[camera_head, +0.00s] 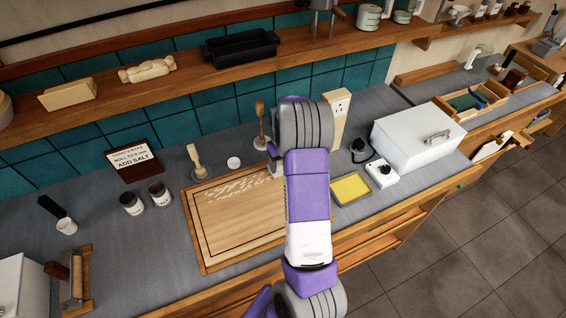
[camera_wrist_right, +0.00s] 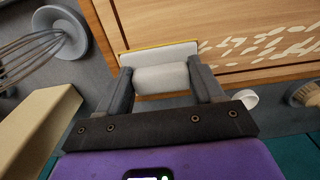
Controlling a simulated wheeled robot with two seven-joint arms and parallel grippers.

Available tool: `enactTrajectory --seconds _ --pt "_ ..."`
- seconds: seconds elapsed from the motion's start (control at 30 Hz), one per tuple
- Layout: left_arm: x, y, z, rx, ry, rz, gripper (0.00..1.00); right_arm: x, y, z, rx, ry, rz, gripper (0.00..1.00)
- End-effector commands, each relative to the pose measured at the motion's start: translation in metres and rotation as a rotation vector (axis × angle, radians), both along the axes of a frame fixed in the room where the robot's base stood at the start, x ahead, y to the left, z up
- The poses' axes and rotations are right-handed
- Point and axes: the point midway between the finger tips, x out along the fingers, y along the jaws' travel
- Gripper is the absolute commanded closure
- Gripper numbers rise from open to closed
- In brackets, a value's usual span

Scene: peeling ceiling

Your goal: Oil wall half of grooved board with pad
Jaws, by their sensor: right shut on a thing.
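The grooved board (camera_head: 222,238) lies on the counter, with a dark groove line near its edge. Pale broken streaks mark its wall half and also show on the board (camera_wrist_right: 240,76) in the right wrist view. My right gripper (camera_wrist_right: 160,72) is shut on a white pad (camera_wrist_right: 160,52) with a yellowish far edge. The pad is at the board's right end, by the wall half; I cannot tell whether it presses on the wood. In the head view my right arm hides the board's right part and most of the gripper (camera_head: 274,168). My left gripper is not in view.
A shallow tray with a yellow surface (camera_head: 352,188) is right of the board. A brush (camera_head: 197,162), a small white dish (camera_head: 234,163) and a whisk (camera_wrist_right: 40,42) stand close by. Two dark jars (camera_head: 146,198) are left of the board. A shelf (camera_head: 180,88) overhangs the back.

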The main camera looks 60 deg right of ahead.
Motion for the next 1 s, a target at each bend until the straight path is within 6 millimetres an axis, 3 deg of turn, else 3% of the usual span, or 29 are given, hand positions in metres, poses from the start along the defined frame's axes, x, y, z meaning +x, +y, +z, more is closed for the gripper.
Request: enactTrajectory --seconds 1.0 --pt "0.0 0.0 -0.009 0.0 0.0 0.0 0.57 0.0 0.0 -0.012 0.0 0.0 0.0 1.0"
